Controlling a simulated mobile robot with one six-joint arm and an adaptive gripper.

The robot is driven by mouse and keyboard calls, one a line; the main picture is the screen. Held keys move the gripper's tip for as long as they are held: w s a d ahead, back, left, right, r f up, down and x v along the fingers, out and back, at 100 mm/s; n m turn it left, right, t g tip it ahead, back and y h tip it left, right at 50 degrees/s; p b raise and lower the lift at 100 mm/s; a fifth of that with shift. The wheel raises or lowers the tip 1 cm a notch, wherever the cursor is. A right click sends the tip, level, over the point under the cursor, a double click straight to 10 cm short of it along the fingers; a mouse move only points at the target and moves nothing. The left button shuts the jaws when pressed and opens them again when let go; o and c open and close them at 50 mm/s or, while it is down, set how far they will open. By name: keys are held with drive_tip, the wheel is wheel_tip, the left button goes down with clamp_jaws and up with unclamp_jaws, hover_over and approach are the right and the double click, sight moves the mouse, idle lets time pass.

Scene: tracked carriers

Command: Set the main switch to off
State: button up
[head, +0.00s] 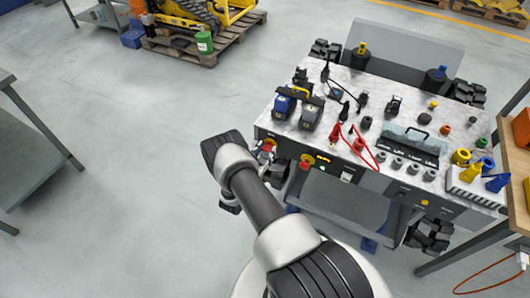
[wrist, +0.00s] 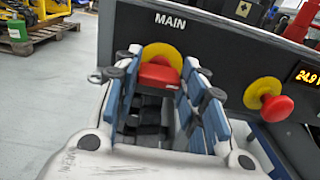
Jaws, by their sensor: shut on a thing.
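The main switch (wrist: 158,76) is a red handle on a round yellow plate, under the word MAIN on the dark front panel in the wrist view. In the head view its red part (head: 267,147) shows at the left end of the carrier's front. My gripper (wrist: 160,68) has its blue-padded fingers on either side of the red handle and is shut on it. The fingers hide the sides of the handle, and its exact turn angle is hard to tell. In the head view my arm covers part of this corner.
A red mushroom button on a yellow plate (wrist: 268,98) sits close to the right of my fingers, beside a lit display (wrist: 307,76). The carrier's top (head: 300,125) holds batteries, a red cable and several plugs. Open floor (head: 130,150) lies to the left.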

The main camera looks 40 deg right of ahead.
drive_tip(key=n+b, duration=0.2)
drive_tip(key=n, duration=0.1)
drive_tip(key=shift+f+n+b, duration=0.15)
drive_tip(key=shift+n+b, duration=0.2)
drive_tip(key=shift+n, duration=0.05)
drive_tip(key=n+b, duration=0.1)
drive_tip(key=n, duration=0.3)
drive_tip(key=shift+w+n, duration=0.1)
drive_tip(key=shift+n, duration=0.2)
drive_tip(key=n, duration=0.9)
drive_tip(key=shift+f, duration=0.15)
drive_tip(key=o, duration=1.1)
drive_tip(key=shift+w+a, duration=0.1)
drive_tip(key=shift+c, duration=0.2)
